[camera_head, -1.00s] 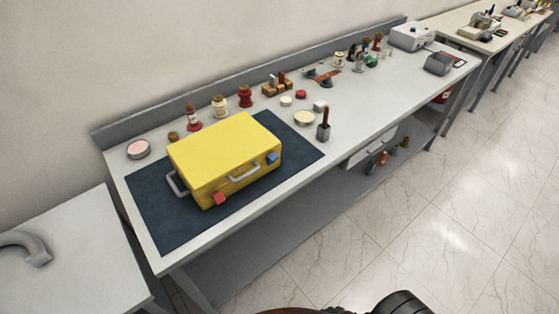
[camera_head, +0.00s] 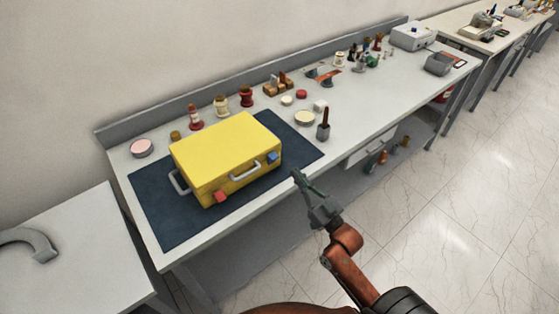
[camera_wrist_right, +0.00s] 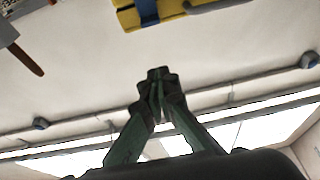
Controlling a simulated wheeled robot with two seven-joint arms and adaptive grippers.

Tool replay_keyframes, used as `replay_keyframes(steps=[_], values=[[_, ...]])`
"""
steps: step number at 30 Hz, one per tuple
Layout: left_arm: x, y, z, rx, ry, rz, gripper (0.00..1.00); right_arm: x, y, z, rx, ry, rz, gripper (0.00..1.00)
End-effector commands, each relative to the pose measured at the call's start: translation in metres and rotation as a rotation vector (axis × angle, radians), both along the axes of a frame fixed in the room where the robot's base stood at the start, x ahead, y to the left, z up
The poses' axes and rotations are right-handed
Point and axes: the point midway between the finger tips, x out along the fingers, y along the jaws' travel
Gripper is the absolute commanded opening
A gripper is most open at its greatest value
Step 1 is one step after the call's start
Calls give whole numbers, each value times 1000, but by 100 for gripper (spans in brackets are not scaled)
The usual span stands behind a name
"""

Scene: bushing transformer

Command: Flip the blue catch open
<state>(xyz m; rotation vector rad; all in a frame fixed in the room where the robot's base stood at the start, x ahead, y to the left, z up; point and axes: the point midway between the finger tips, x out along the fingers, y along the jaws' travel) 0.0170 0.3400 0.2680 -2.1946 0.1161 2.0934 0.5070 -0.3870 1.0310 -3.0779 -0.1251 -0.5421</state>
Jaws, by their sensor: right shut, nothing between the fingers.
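The yellow case (camera_head: 225,148) lies shut on the dark blue mat (camera_head: 163,225) on the bench. The blue catch (camera_head: 272,158) is on its front face, right of the grey carrying handle (camera_head: 245,172). A red catch (camera_head: 221,196) is at the left of that face. My right gripper (camera_head: 298,176) is shut and empty, in front of the bench edge, apart from the case and to the lower right of the blue catch. In the right wrist view the gripper (camera_wrist_right: 157,78) is below the blue catch (camera_wrist_right: 148,10), whose top is cut off. My left gripper is not in view.
Round tins, bottles and spools, such as the red spool (camera_head: 246,95), stand behind the case. Bare bench top (camera_head: 375,107) lies further right.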

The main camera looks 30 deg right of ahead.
Motion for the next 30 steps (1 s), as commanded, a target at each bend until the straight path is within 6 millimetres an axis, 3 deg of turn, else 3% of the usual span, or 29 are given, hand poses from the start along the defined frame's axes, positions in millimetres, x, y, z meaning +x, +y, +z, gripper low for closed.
replay_keyframes(steps=[11,26,30], values=[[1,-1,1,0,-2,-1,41,7,0,2,1,1,-1,0],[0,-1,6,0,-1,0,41,94,8,34,2,0,0,0],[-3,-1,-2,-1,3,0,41,95,7,7,1,10,-2,0]])
